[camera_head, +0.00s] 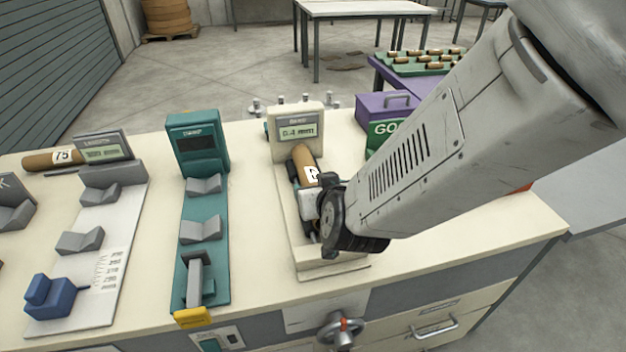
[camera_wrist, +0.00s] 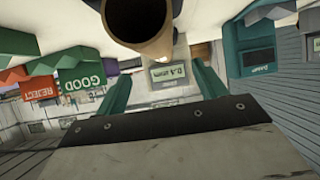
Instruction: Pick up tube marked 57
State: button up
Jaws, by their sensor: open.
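A brown cardboard tube (camera_head: 304,160) lies in the cream gauge (camera_head: 284,231), whose display reads about 0.4 mm. Its white label is partly covered by my gripper, so I cannot read the number. My gripper (camera_head: 306,192) is at the near part of this tube. In the wrist view its two teal fingers (camera_wrist: 163,82) stand apart, with the dark open end of a tube (camera_wrist: 140,22) above and between them. Whether the fingers touch the tube cannot be told. Another brown tube (camera_head: 40,160), marked 75, lies at the far left of the bench.
A teal gauge (camera_head: 203,262) stands left of the cream one, and a grey gauge (camera_head: 112,225) farther left. A purple box (camera_head: 385,103) and a green GOOD bin (camera_head: 383,131) stand behind my arm. A green tray (camera_head: 390,63) of several tubes stands farther back.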

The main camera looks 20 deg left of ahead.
aim_at(313, 180)
jog(key=x, duration=0.7)
jog(key=shift+w, duration=0.2)
jog(key=shift+c, duration=0.3)
jog(key=shift+r, duration=0.1)
jog(key=c, duration=1)
